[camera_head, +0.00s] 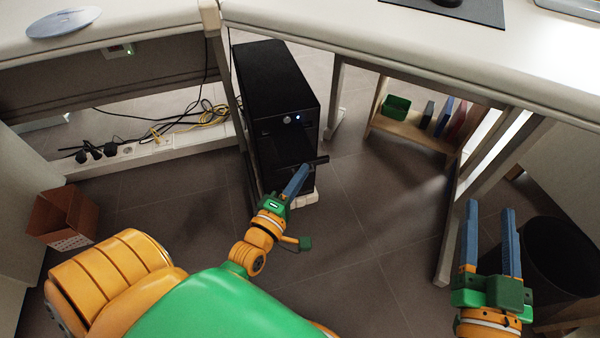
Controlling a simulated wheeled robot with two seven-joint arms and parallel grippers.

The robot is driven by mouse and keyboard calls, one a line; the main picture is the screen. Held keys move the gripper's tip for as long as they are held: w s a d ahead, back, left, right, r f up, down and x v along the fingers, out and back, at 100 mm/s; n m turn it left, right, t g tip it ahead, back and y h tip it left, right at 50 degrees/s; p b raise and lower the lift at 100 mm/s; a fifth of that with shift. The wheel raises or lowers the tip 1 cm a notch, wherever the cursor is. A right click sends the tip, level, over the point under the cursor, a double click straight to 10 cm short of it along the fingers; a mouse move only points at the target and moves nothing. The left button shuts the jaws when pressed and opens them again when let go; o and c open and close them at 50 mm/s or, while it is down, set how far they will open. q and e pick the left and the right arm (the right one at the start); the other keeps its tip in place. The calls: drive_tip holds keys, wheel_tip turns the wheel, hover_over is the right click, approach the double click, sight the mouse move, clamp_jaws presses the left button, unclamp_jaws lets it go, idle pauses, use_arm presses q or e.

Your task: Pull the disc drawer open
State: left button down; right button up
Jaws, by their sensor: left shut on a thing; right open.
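The black computer tower (275,85) stands upright under the desk on a light base, with a lit button on its front. The disc drawer (307,163) shows as a thin dark strip sticking out from the tower's front, below the button. My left gripper (299,175) is at the drawer, its blue fingers shut on it. The fingers hide part of the drawer and the lower front. My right gripper (490,210) is open and empty at the right, well away from the tower. A silver disc (63,21) lies on the desk at the upper left.
The white desk (400,45) spans above the tower. Cables and a power strip (128,150) lie to the left. A cardboard box (62,215) stands at the far left. A small shelf (410,130) and a black bin (555,262) are on the right. The middle floor is clear.

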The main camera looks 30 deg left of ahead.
use_arm(q)
drive_tip(key=c, duration=1.2)
unclamp_jaws()
drive_tip(key=shift+c, duration=0.2)
drive_tip(key=s+p, duration=0.1)
drive_tip(key=s, duration=0.6)
drive_tip(key=shift+d+p, duration=0.3)
drive_tip(key=shift+p, duration=0.1)
use_arm(e)
wheel_tip(320, 180, down, 12)
drive_tip(key=s+d+g+h, duration=0.2)
drive_tip(key=s+g, duration=0.1)
drive_tip(key=g, duration=0.4)
drive_tip(key=shift+m+h, duration=0.3)
drive_tip(key=shift+m, duration=0.1)
